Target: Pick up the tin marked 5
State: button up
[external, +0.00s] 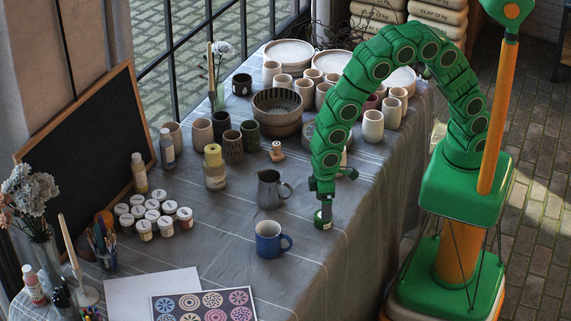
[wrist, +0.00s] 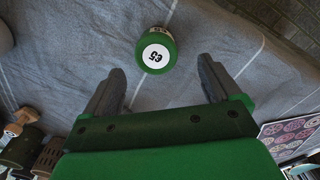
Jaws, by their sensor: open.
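A small green tin (wrist: 156,50) with a white round label on top stands on the cloth-covered table. The label shows a 5, upside down in the wrist view. In the external view the tin (external: 322,220) is directly below my gripper (external: 324,203), partly covered by it. In the wrist view my gripper (wrist: 160,76) is open, with one dark finger on each side. The tin lies just beyond the fingertips, roughly centred between them. Nothing is held.
A blue mug (external: 269,240) and a dark grey pitcher (external: 268,190) stand left of the tin. Several white-lidded jars (external: 153,216) are farther left. Pots and bowls (external: 277,109) crowd the back. The cloth around the tin is clear.

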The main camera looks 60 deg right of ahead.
jog(key=shift+w+d+f, duration=0.1)
jog(key=shift+f, duration=1.45)
jog(key=shift+d+f, duration=0.1)
jog(key=shift+f, duration=1.4)
jog(key=shift+c, duration=0.3)
jog(key=c, duration=1.2)
jog(key=shift+o, duration=0.2)
